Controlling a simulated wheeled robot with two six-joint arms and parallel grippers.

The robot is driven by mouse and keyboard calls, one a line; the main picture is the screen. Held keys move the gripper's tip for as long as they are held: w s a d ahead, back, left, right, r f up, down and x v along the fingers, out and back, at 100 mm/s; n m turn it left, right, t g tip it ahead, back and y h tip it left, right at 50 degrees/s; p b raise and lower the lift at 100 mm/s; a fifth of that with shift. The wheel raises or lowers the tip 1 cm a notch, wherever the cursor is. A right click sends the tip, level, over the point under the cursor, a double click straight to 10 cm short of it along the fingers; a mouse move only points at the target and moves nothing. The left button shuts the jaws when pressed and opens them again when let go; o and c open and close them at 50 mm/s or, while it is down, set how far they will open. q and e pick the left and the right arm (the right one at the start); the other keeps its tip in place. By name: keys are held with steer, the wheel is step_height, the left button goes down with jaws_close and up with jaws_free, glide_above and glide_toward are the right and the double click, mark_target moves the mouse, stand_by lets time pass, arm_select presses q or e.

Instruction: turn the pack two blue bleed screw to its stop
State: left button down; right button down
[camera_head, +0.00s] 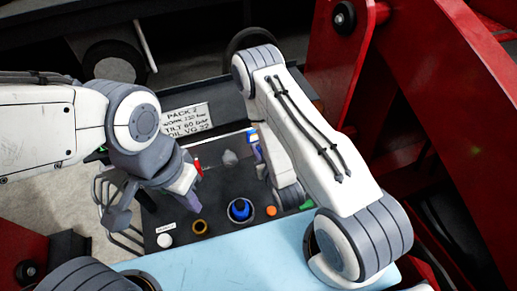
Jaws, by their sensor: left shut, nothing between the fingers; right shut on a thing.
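A dark panel (219,184) carries a row of small fittings. A blue round-topped screw (240,209) stands in a pale ring near the panel's front edge, with no gripper on it. My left gripper (190,196) is shut and empty, above the panel's left part, left of the blue screw. My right arm bends down over the panel's right side. My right gripper (260,158) is largely hidden by its own arm. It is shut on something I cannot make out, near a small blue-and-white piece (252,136).
A white cap (165,240), a brass ring (200,227), an orange cap (271,211) and a green fitting (306,204) line the panel. A red lever (197,166) is close to my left gripper. A light-blue surface (215,265) lies in front. Red framework (425,85) rises at right.

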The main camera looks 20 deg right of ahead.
steer(key=shift+d+f+m+t+y+b, duration=0.5)
steer(key=shift+m+y+b, duration=0.5)
steer(key=shift+m, duration=1.25)
steer(key=shift+d+f+m+t+y+b, duration=0.55)
steer(key=shift+m+y, duration=0.7)
steer(key=shift+m, duration=0.95)
steer(key=shift+d+f+m+t+y+b, duration=0.4)
steer(key=shift+m+y+b, duration=0.7)
steer(key=shift+m, duration=1.15)
steer(key=shift+a+f, duration=0.1)
steer(key=c, duration=0.8)
jaws_free()
